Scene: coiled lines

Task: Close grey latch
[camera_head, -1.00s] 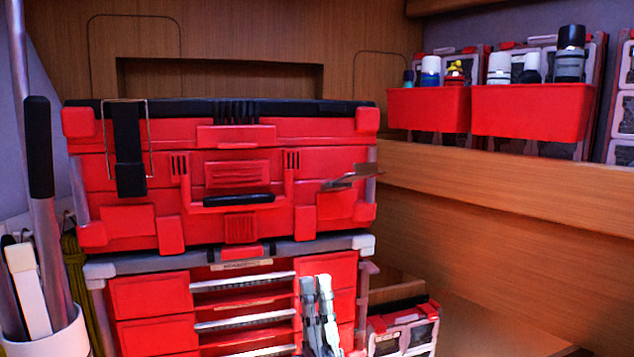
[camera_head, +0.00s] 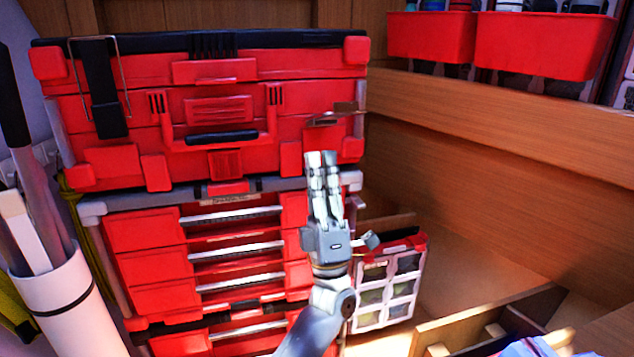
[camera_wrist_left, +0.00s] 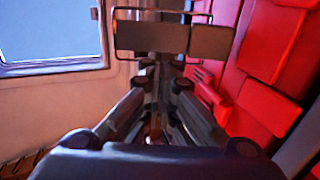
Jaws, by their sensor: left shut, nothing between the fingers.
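The grey latch (camera_head: 335,115) is on the right end of the red toolbox's (camera_head: 222,130) front. It sticks out from the box, with a thin wire loop. It also shows in the left wrist view as a flat grey plate (camera_wrist_left: 212,42), just beyond the fingertips. My left gripper (camera_head: 322,156) is shut and empty, pointing up, below the latch and in front of the lower edge of the toolbox. Its fingers also show in the left wrist view (camera_wrist_left: 165,80). I cannot tell whether they touch the latch. My right gripper is not in view.
A black latch (camera_head: 108,100) with a wire loop hangs at the toolbox's left. A red drawer unit (camera_head: 150,240) stands beneath. A small-parts organizer (camera_head: 388,285) is at the lower right, and a white tube (camera_head: 65,310) at the left. Red bins (camera_head: 545,45) hang above the wooden ledge.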

